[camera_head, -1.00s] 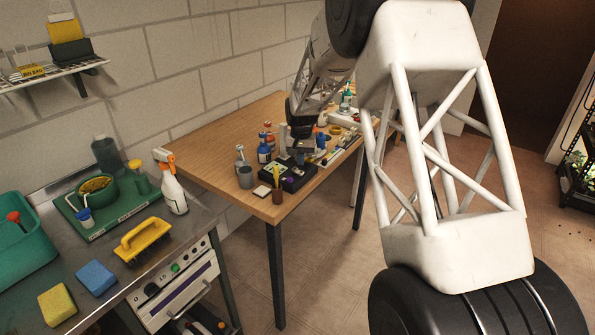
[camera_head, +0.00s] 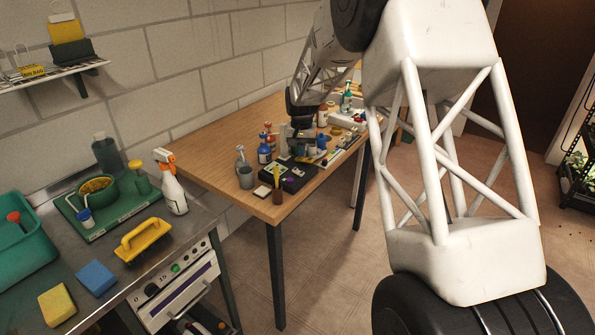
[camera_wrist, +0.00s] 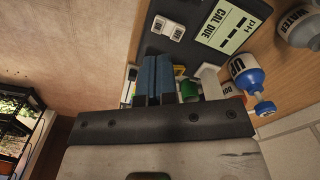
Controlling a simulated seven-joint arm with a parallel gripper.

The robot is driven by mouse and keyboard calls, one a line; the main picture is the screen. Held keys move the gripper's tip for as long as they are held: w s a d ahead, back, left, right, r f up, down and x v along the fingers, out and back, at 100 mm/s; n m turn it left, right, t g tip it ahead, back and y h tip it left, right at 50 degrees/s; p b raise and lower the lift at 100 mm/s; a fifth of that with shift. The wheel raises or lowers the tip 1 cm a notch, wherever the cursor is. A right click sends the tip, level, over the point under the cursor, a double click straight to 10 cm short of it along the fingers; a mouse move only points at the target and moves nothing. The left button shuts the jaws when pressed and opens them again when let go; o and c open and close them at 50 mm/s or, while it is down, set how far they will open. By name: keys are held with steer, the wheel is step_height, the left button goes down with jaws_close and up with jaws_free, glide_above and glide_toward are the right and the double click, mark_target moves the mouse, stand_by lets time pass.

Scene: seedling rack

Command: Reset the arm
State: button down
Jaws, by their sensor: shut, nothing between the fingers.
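My gripper (camera_head: 303,137) hangs over the wooden table in the head view, in front of the wall and above the small items. It is small there and its fingers are hard to make out. In the wrist view my gripper (camera_wrist: 153,80) shows two dark blue fingers side by side, closed together with nothing held. The upper links of my arm cover the right side of the head view.
The table's back left is clear.

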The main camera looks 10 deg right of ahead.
steer(key=s+r+n+t, duration=0.1)
steer(key=s+r, duration=0.7)
steer(key=s, duration=0.5)
steer(key=s+r, duration=0.8)
steer(key=s, duration=0.4)
steer(key=s+d+n+t, duration=0.1)
steer(key=s, duration=2.9)
steer(key=shift+s+d+f+n+t, duration=0.15)
steer(key=shift+s+f+n+t, duration=0.15)
steer(key=shift+f+n, duration=0.1)
